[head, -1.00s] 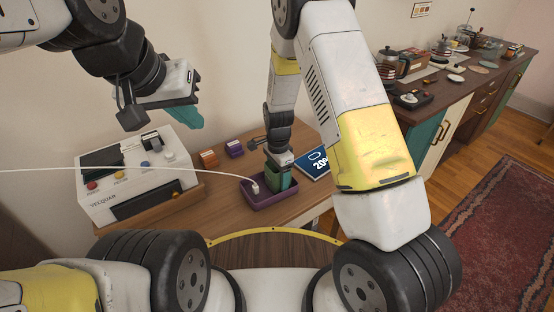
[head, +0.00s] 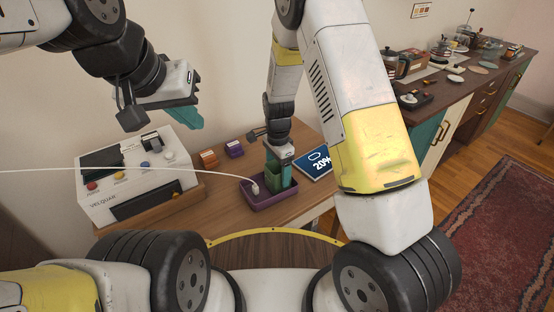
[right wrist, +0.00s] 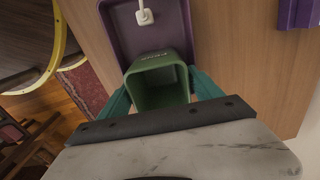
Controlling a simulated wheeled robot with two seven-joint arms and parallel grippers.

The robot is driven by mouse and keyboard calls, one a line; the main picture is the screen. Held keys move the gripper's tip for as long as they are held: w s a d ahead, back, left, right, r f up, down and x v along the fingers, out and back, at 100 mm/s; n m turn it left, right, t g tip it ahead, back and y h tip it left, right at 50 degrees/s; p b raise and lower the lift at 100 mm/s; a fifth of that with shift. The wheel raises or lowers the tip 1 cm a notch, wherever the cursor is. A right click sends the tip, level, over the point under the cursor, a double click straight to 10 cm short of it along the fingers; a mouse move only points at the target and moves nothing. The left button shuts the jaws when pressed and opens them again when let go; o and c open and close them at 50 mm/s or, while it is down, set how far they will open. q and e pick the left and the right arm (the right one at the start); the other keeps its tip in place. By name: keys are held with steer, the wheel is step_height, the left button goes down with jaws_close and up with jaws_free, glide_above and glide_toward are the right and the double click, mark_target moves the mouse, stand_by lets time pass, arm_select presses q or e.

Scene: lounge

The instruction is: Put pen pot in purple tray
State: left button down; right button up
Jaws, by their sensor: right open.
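The green pen pot (head: 272,173) stands in the purple tray (head: 262,205) on the wooden desk, and looks upright. My right gripper (head: 280,168) is just above it, pointing down. In the right wrist view the pot (right wrist: 157,85) shows its open mouth and lies between the teal fingers of the right gripper (right wrist: 162,90), which are apart. The purple tray (right wrist: 120,40) surrounds its far side there. My left gripper (head: 188,113) hangs in the air at the upper left, away from the tray; whether its teal fingers are parted is unclear.
A white cable ends in a plug (head: 255,188) inside the tray. A white machine (head: 140,180) with buttons stands left. A blue sign (head: 316,162) lies right of the tray. Small orange (head: 209,158) and purple (head: 234,149) holders stand behind.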

steer(key=s+d+r+n+t+y, duration=0.1)
steer(key=s+d+r+n, duration=0.1)
steer(key=r, duration=0.8)
steer(key=s+d+r+n+y, duration=0.1)
steer(key=d+r, duration=0.1)
steer(key=r, duration=0.8)
steer(key=s+d+r+n+t, duration=0.2)
steer(key=s+d+r+n, duration=0.2)
steer(key=s, duration=0.5)
steer(key=s+d+r+n+t, duration=0.3)
steer(key=s+d+r+n, duration=0.1)
steer(key=s+r, duration=0.5)
steer(key=shift+d+r+n, duration=0.2)
steer(key=shift+r+n, duration=0.1)
steer(key=shift+n, duration=0.5)
steer(key=shift+s, duration=0.1)
